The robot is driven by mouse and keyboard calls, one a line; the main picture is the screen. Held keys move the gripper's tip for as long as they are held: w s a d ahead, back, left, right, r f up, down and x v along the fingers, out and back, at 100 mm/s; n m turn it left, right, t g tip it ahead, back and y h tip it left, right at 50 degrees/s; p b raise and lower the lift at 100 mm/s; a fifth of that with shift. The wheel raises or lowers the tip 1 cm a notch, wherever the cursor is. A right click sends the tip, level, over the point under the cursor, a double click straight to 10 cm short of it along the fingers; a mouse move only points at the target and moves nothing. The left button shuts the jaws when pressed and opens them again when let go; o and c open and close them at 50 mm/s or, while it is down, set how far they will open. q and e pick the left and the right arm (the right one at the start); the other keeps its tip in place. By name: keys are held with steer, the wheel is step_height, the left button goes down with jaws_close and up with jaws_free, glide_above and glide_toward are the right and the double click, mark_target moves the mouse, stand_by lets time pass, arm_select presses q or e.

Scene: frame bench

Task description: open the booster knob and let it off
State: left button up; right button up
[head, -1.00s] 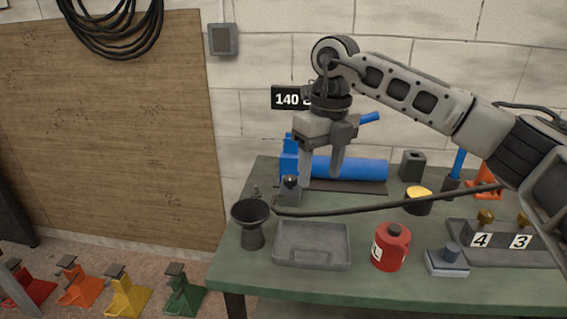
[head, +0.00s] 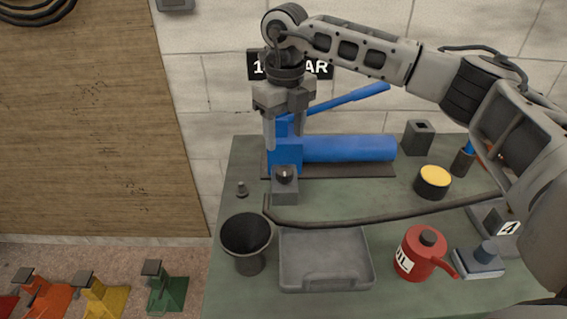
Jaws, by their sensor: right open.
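The booster is a blue hydraulic pump with a long cylinder (head: 345,148) and a raised blue lever (head: 345,100). A dark round knob (head: 285,174) sits on a grey block (head: 286,192) at the pump's near left end. My right gripper (head: 284,138) is open and points down. Its fingers are above the knob in the picture, in front of the blue end block, and look empty. They appear apart from the knob, though depth is hard to judge. A black sign (head: 318,68) with white text ending in "AR" is partly hidden by my wrist. My left gripper is not in view.
The green bench (head: 410,205) also holds a dark funnel cup (head: 247,235), a grey tray (head: 325,283), a red oil can (head: 420,250) and a yellow-topped pot (head: 433,181). A dark hose (head: 385,223) curves across the middle. Coloured stands (head: 165,290) are on the floor.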

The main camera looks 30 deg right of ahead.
mark_target(284, 171)
step_height(284, 171, down, 10)
steer(key=shift+w+r+p, duration=0.1)
steer(key=shift+r+p, duration=0.15)
steer(key=shift+p, duration=0.1)
steer(key=c, duration=1)
